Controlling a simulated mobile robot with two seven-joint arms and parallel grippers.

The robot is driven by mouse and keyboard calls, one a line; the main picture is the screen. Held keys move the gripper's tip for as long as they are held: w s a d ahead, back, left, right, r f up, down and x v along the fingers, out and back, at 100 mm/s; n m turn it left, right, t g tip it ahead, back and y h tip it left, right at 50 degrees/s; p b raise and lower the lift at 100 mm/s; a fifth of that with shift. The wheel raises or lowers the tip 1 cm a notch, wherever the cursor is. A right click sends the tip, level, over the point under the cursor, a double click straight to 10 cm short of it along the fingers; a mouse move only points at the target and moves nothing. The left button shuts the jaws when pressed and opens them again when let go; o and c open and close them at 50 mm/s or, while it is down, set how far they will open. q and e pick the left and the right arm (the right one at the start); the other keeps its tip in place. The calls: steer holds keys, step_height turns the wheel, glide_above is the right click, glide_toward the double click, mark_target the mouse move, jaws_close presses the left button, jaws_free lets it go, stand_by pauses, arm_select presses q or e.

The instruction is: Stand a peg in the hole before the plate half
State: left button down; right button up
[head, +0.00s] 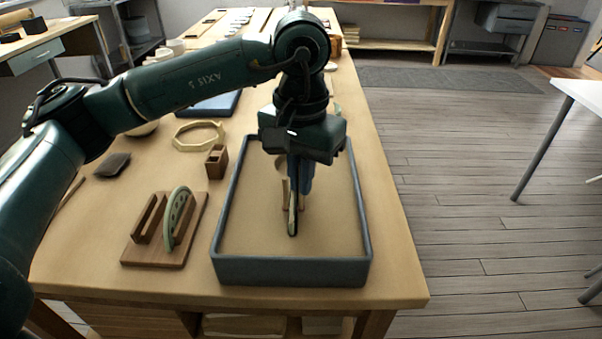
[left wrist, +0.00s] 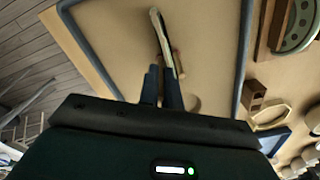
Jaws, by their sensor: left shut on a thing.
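My left gripper (head: 298,190) is over the sand-coloured tray (head: 290,276), pointing down. It is shut on a thin plate half (head: 293,222), seen nearly edge-on with a pale rim and dark face. In the left wrist view, the plate half (left wrist: 161,32) extends away from the fingertips (left wrist: 160,75). Small tan wooden pieces, perhaps pegs, show beside it, partly hidden by the fingers. Whether the plate half touches the tray floor, and any hole there, I cannot tell. A pale green plate piece with holes (head: 177,212) stands in a wooden rack (head: 140,250). My right gripper is not in view.
Left of the tray stand a small wooden box (head: 217,162) and a pale octagonal ring (head: 198,136). A dark flat piece (head: 113,165) lies farther left. The tray's front area is bare.

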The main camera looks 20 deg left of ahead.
arm_select(q)
steer(key=shift+f, duration=0.1)
stand_by(0.7)
steer(key=c, duration=1.5)
jaws_free()
steer(key=shift+o, duration=0.2)
steer(key=o, duration=0.4)
steer(key=shift+a+f, duration=0.1)
steer(key=shift+c, duration=0.2)
steer(key=shift+r+p, duration=1.9)
steer(key=shift+r, duration=1.25)
